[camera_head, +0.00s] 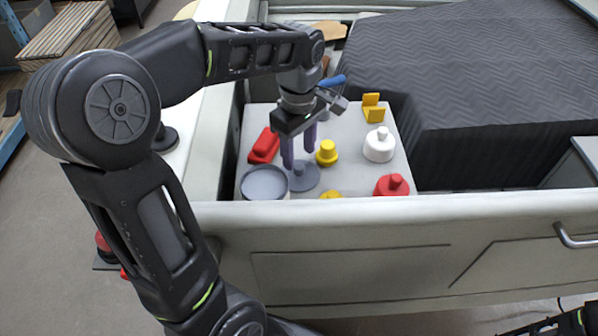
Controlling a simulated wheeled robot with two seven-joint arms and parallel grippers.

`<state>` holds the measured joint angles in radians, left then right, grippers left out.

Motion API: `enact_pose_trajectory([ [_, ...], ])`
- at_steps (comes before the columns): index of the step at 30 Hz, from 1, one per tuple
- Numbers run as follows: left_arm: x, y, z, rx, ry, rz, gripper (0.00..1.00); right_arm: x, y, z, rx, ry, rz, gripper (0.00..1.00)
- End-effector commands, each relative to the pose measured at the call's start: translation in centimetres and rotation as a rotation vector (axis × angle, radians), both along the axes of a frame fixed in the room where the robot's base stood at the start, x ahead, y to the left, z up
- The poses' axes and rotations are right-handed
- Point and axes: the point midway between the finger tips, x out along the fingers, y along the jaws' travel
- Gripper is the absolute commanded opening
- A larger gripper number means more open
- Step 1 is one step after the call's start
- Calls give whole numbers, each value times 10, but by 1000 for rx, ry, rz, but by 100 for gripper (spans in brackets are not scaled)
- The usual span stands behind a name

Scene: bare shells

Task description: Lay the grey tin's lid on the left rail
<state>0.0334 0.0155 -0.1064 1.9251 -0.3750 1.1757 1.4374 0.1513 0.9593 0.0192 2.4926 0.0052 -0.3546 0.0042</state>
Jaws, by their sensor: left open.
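The grey tin (264,184) stands at the front left of a light board, its round top showing as a grey disc with a raised rim. A flat grey lid (306,180) with a small knob lies beside it on the right, apparently on the board. My left gripper (299,152) points down over this lid, its two purple fingers apart, with the knob just below and between the tips. I cannot tell whether they touch the knob. The left rail (213,125) is the pale side wall left of the board. My right gripper is out of view; part of my right arm shows at the bottom right.
The light board (345,178) also holds a red block (264,146), a yellow knobbed piece (327,153), a white tin (379,146), a red knobbed piece (391,186) and a yellow bracket (373,108). A dark ribbed cover (480,70) fills the right. The pale front wall (400,215) borders the board.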

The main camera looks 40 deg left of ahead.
Motion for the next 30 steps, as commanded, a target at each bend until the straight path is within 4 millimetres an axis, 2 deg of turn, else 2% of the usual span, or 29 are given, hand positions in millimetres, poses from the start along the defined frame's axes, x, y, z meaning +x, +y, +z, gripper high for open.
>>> enact_pose_trajectory([
  [6, 0, 0, -31, 0, 4, 0, 49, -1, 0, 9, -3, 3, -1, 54],
  [9, 0, 0, -39, -1, 2, 0, 49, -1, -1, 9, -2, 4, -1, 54],
  [27, 1, 0, -41, 0, 0, 0, 49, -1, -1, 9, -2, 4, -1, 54],
  [30, 1, 0, -41, 0, 1, 0, 41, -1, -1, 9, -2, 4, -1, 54],
])
